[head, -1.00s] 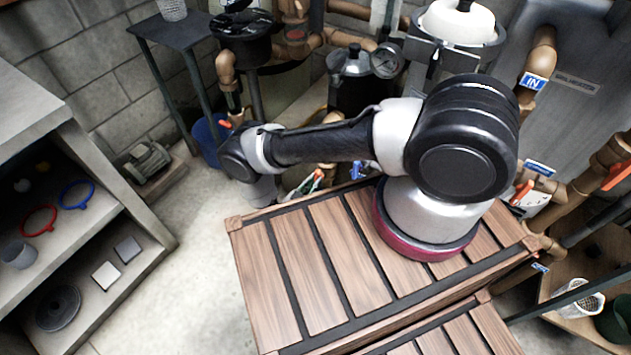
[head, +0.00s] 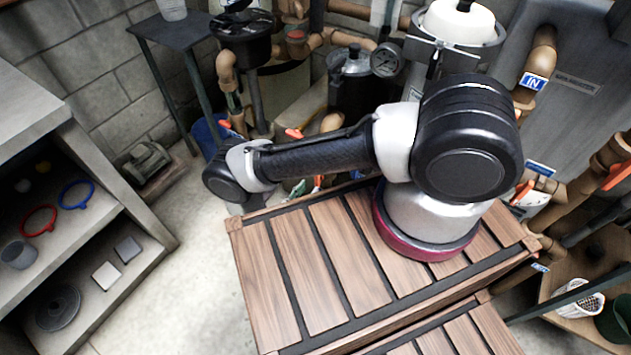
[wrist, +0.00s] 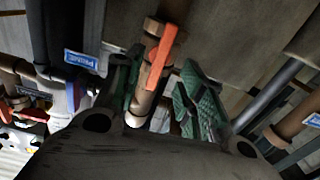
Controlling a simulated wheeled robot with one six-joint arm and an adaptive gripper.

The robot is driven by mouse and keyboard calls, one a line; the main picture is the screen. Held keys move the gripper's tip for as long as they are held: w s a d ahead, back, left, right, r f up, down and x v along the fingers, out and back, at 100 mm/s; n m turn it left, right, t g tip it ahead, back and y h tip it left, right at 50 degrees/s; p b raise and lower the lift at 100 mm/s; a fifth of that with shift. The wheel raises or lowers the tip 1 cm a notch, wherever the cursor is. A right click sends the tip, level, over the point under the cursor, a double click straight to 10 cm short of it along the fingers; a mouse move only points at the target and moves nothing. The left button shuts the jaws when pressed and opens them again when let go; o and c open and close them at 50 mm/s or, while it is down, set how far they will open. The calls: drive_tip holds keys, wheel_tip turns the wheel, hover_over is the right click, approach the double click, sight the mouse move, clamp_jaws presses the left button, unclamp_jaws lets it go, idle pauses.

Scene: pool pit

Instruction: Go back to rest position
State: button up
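My gripper (wrist: 160,90) shows in the wrist view as two dark green fingers, spread apart with a clear gap and nothing held between them. A pipe with an orange valve handle (wrist: 162,57) appears behind that gap, seemingly apart from the fingers. In the head view my arm reaches left over the wooden slatted crate top (head: 335,262), bent down at its wrist.
Pipes with orange valve handles (head: 294,134) and a black pump pot (head: 240,38) stand behind the arm. A shelf unit (head: 125,222) with rings and small items is at the left. A grey side table (head: 178,32) stands at the back. Floor between shelf and crate is clear.

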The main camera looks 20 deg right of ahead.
drive_tip(key=shift+v, duration=1.2)
